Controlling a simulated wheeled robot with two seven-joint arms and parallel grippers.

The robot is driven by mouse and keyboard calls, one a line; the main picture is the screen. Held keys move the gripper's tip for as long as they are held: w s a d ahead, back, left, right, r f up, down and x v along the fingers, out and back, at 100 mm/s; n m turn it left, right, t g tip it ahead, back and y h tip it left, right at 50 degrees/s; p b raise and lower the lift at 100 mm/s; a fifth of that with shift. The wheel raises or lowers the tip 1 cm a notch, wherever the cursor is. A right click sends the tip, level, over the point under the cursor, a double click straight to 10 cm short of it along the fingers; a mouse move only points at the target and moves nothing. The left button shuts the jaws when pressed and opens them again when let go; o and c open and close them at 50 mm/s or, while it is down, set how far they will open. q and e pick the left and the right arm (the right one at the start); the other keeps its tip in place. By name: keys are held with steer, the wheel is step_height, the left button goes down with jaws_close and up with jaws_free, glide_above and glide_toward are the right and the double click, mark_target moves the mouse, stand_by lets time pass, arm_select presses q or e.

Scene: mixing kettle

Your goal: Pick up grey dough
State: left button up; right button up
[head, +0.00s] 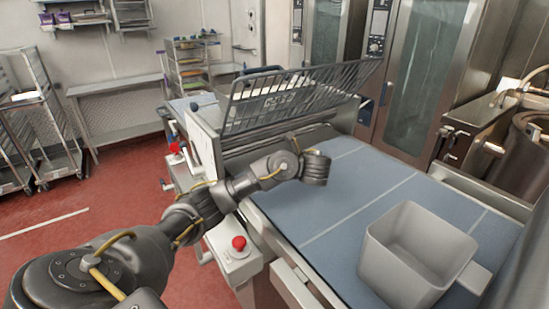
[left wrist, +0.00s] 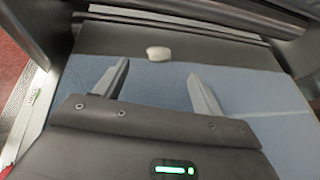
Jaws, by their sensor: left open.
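A small pale grey lump of dough (left wrist: 157,53) lies beyond my left gripper in the left wrist view, beside the dark edge at the far side of the blue surface. My left gripper (left wrist: 160,82) is open, its two fingers spread and empty, with the dough ahead of them and apart from them. In the head view my left arm reaches from the left over the blue belt (head: 345,190); its fingers are not clearly visible there. The dough does not show in the head view. My right gripper is not in view.
A grey open bin (head: 405,265) stands on the belt at the right front. A slanted metal guard (head: 295,95) rises over the machine behind my left gripper. A red button (head: 239,243) sits on the machine's front side. The belt's middle is clear.

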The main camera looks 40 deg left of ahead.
arm_select(q)
steer(key=shift+a+f+b, duration=0.25)
steer(key=shift+a+b, duration=0.1)
steer(key=shift+a, duration=0.4)
steer(key=shift+w+a+f, duration=0.25)
steer(key=shift+w+a, duration=0.2)
steer(key=shift+a, duration=0.05)
steer(key=shift+w+a+f, duration=0.25)
steer(key=shift+w+a, duration=0.2)
steer(key=shift+w+a+f+p, duration=0.3)
steer(key=shift+w+a+f, duration=0.1)
steer(key=shift+w, duration=0.05)
steer(key=shift+s+a+r, duration=0.15)
steer(key=shift+a, duration=0.05)
steer(key=x, duration=0.2)
steer(key=p+x, duration=0.1)
steer(key=x, duration=0.1)
steer(key=shift+a+f, duration=0.2)
steer(key=shift+f, duration=0.3)
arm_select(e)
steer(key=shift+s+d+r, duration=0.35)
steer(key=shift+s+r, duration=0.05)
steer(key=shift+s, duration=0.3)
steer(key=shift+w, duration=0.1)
